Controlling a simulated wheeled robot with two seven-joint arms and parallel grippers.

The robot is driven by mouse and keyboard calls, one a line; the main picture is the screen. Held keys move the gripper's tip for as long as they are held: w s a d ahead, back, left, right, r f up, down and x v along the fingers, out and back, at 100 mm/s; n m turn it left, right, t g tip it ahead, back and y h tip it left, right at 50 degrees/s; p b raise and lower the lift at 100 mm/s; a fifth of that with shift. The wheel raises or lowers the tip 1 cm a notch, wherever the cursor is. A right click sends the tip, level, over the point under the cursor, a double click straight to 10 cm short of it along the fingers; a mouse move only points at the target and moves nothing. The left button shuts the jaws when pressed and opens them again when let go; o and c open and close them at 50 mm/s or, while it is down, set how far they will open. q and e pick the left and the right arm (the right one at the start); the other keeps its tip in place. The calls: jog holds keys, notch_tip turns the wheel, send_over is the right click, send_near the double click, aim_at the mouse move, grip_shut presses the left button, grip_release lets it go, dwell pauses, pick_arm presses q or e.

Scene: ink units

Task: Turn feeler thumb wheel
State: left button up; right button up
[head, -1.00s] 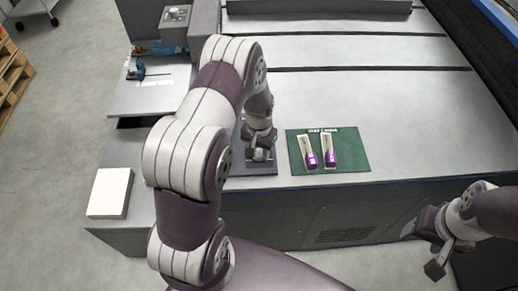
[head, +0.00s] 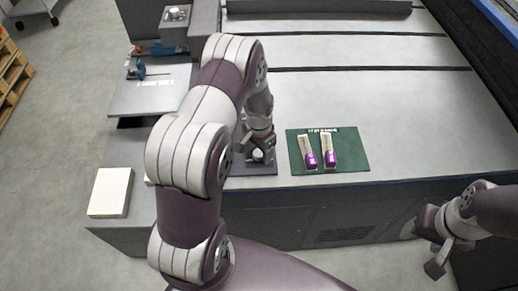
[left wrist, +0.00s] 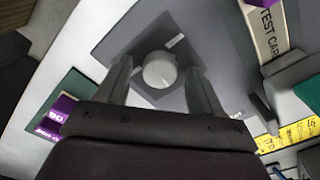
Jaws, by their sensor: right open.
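The thumb wheel is a round pale grey knob (left wrist: 160,70) on a dark grey square plate (left wrist: 128,42) in the left wrist view. In the head view the plate (head: 262,170) lies near the table's front edge, and the knob (head: 258,155) shows small beneath my left gripper (head: 262,150). In the left wrist view my left gripper (left wrist: 160,82) is open, with one finger on each side of the knob and a visible gap on both sides. I cannot tell the exact height of the fingertips. My right gripper (head: 436,255) is open and empty, in front of the table at the right.
A green mat (head: 358,150) with two purple-ended pale strips (head: 329,150) lies right of the plate. A white block (head: 111,193) sits at the left front corner. A pale board (head: 150,95) with a blue tool lies behind. The grey table (head: 400,110) is clear toward the right.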

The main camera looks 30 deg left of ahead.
aim_at(259, 152)
pick_arm(q)
notch_tip(259, 152, up, 13)
jog(key=b, duration=0.1)
jog(key=shift+f, duration=0.2)
dwell(1.9)
